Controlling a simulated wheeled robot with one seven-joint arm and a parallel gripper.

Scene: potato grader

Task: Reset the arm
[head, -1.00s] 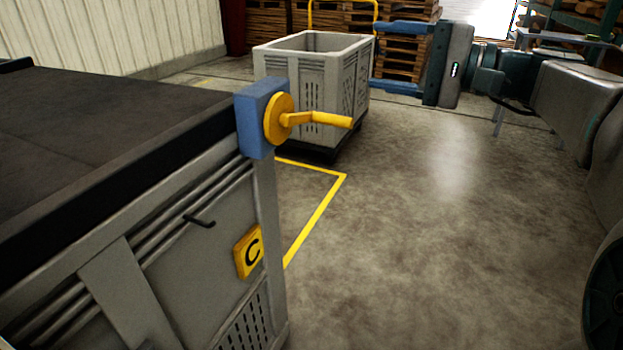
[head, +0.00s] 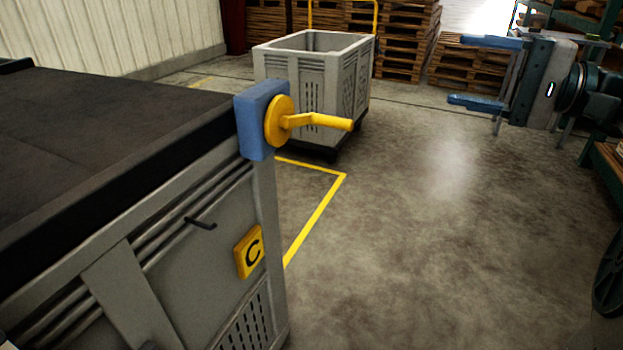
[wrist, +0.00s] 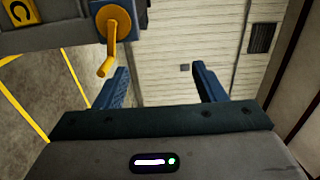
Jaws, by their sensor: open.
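My gripper (head: 476,73) is at the upper right of the head view. Its two blue fingers point left, stand well apart and hold nothing. In the wrist view my gripper (wrist: 160,84) also shows open, with only the wall and floor behind the gap. The yellow crank handle (head: 318,121) sits on a blue block (head: 255,118) at the corner of the grey grader (head: 135,300). The crank is clear of my gripper, well to its left. The crank also shows at the upper left of the wrist view (wrist: 112,30).
A grey crate (head: 298,70) on a dark wheeled base stands behind the crank. Wooden pallets (head: 470,65) are stacked at the back. A green rack (head: 580,22) is at the upper right. Yellow floor lines (head: 318,215) run beside the grader. The middle floor is open.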

